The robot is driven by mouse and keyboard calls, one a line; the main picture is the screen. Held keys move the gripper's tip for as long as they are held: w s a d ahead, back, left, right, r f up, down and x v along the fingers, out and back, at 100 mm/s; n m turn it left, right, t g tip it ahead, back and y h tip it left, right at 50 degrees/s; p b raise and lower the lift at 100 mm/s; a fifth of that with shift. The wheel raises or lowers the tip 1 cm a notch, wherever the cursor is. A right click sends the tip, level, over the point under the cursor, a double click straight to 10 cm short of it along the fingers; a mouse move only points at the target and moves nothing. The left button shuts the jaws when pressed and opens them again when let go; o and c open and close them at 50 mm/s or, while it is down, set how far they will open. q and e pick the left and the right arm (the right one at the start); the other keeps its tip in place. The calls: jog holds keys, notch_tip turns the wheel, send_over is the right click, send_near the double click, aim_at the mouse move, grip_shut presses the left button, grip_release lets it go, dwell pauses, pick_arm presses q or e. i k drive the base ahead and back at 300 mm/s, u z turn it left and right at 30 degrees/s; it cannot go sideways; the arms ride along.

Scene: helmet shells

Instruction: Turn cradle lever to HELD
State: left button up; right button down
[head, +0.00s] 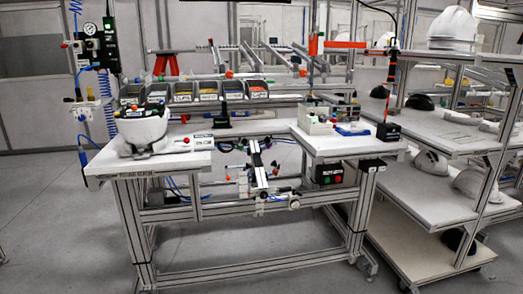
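A white helmet shell (143,128) sits at the left end of the workbench (300,131), on a dark support that mostly hides beneath it. A red ball knob (187,140) is just right of the shell, beside a small white label plate (203,137) with dark print. This knob may be the cradle lever; its position and the label text are too small to read. Neither of my grippers shows in the head view.
Small parts bins (208,91) line the bench's back. A black stand (222,117) and a blue tray (352,129) stand on top. A jointed fixture (258,165) fills the front cutout. A shelf cart (447,135) stands right. The floor (60,240) at front left is clear.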

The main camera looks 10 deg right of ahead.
aim_at(186, 141)
jog(key=z, duration=1.05)
jog(key=i, duration=1.1)
jog(key=u, duration=0.5)
